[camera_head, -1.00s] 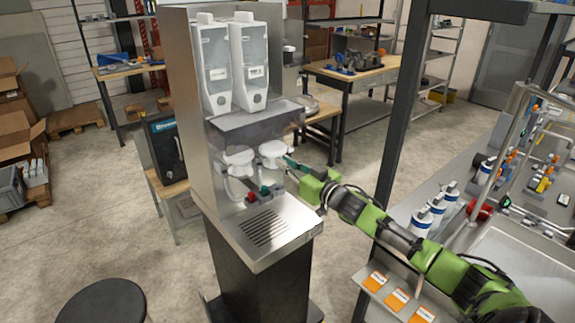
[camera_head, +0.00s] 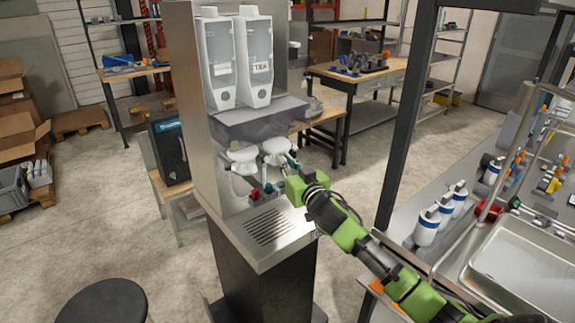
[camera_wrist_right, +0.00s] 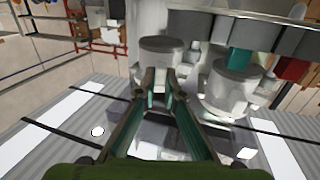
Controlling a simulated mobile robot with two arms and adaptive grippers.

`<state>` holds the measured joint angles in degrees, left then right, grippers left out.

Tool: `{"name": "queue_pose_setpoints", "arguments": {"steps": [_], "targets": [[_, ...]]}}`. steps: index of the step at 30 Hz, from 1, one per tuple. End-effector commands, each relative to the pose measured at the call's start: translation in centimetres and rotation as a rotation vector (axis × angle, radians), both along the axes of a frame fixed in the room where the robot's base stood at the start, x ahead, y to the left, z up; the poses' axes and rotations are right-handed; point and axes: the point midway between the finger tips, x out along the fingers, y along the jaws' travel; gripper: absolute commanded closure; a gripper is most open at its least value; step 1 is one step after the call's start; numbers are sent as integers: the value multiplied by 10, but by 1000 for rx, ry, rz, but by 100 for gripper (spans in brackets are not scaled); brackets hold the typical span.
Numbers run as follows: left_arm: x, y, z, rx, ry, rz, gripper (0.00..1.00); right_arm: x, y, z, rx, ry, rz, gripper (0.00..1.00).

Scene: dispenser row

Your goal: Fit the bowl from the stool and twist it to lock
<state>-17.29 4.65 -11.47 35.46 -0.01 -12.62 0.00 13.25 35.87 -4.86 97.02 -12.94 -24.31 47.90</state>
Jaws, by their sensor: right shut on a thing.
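The white bowl (camera_head: 276,147) sits under the clear dispensers on the right, beside a similar white bowl (camera_head: 242,153) on the left. My right gripper (camera_head: 291,160) is at the right side of the right-hand bowl. In the right wrist view its teal-lined fingers (camera_wrist_right: 158,85) close on a pale round part (camera_wrist_right: 162,52), seemingly that bowl. The exact contact and the seat above the bowl are hard to see. The round black stool (camera_head: 104,302) at lower left has a bare top. My left gripper is not in view.
Two clear dispensers (camera_head: 238,58) stand on the steel housing above the bowls. A teal knob (camera_head: 268,188) and a red knob (camera_head: 255,194) are below, over a slotted drip tray (camera_head: 268,226). A dark post (camera_head: 408,120) and a sink counter (camera_head: 505,262) are right.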

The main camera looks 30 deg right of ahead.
Motion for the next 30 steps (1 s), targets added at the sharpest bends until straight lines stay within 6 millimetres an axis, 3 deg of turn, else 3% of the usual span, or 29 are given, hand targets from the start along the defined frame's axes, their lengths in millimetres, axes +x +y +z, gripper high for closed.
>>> {"name": "queue_pose_setpoints", "arguments": {"steps": [30], "targets": [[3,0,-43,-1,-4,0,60,7,18,-1,2,-4,-290,100]]}}
